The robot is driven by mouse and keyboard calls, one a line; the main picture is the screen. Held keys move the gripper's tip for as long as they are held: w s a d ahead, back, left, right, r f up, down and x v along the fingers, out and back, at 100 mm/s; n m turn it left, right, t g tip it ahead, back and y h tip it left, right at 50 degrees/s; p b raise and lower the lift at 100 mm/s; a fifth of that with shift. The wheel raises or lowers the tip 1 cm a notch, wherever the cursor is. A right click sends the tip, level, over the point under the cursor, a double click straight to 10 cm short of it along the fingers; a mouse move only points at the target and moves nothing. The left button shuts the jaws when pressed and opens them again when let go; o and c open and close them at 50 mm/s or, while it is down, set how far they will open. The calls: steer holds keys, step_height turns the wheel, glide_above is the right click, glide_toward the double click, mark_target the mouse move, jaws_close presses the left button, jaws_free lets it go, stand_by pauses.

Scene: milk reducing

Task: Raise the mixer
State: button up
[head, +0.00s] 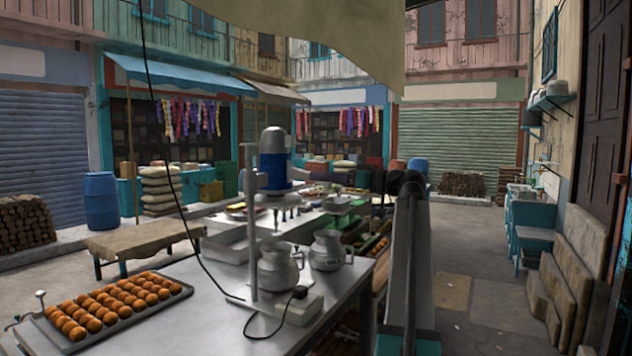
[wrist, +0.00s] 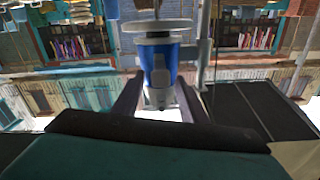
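The mixer (head: 273,172) has a blue body with a silver cap and is fixed to an upright pole (head: 249,215) on the metal table. Its thin shaft points down over the left silver pot (head: 278,268); whether its lower end is inside the pot is hard to tell. My gripper (head: 300,176) reaches the mixer from the right. In the wrist view, my gripper's two fingers lie along both sides of the mixer's blue body (wrist: 159,62), with no clear gap at their tips. The fingertips are partly hidden in the head view.
A second silver pot (head: 327,252) stands right of the first. A tray of round brown sweets (head: 115,305) lies at the table's front left.

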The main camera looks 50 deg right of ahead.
steer(key=b+v, duration=0.2)
steer(key=v, duration=0.8)
stand_by(0.4)
